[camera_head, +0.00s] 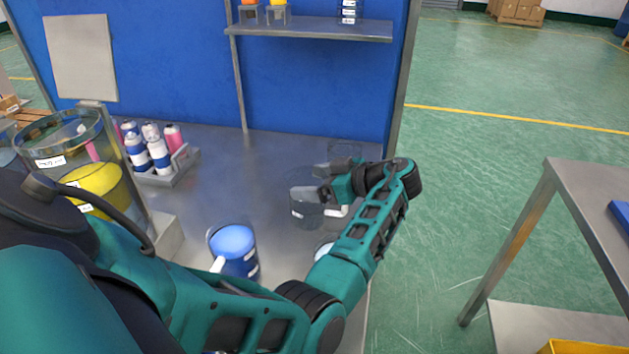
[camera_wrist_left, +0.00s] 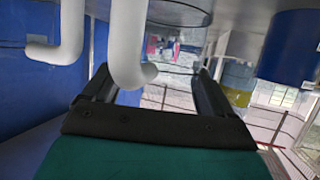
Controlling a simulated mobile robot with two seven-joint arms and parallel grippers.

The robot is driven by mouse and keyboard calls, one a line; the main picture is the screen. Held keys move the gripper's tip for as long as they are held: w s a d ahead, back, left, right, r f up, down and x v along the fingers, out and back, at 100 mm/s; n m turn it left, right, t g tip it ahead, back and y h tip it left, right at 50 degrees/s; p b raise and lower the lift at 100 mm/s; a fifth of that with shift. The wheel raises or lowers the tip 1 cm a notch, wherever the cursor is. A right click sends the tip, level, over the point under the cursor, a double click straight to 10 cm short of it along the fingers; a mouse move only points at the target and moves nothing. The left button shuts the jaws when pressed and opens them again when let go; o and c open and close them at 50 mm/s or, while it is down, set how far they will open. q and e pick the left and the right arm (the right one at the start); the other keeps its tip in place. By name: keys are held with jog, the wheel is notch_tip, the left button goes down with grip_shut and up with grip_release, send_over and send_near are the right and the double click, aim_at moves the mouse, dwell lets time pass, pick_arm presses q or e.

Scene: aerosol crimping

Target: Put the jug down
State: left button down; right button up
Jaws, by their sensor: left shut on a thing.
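My left gripper (camera_head: 312,184) reaches in over the right part of the metal table and is shut on the white handle of a clear jug (camera_head: 304,209). In the left wrist view, the white handle (camera_wrist_left: 128,45) sits between the two dark fingers, with the clear jug body (camera_wrist_left: 178,82) beyond it. The gripper and forearm hide part of the jug. I cannot tell whether its base touches the table. My right gripper is not in view.
A blue jug (camera_head: 236,252) with a white handle stands nearer on the table (camera_head: 215,185). Bottles (camera_head: 150,150) in a grey rack and clear vessels with yellow contents (camera_head: 97,186) stand at left. A shelf (camera_head: 310,32) hangs on the blue back panel.

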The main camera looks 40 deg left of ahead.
pick_arm(q)
jog(key=shift+f, duration=0.1)
grip_release()
jog(key=shift+r, duration=0.2)
jog(key=b+v, duration=0.2)
jog(key=v, duration=1)
jog(key=shift+d, duration=0.1)
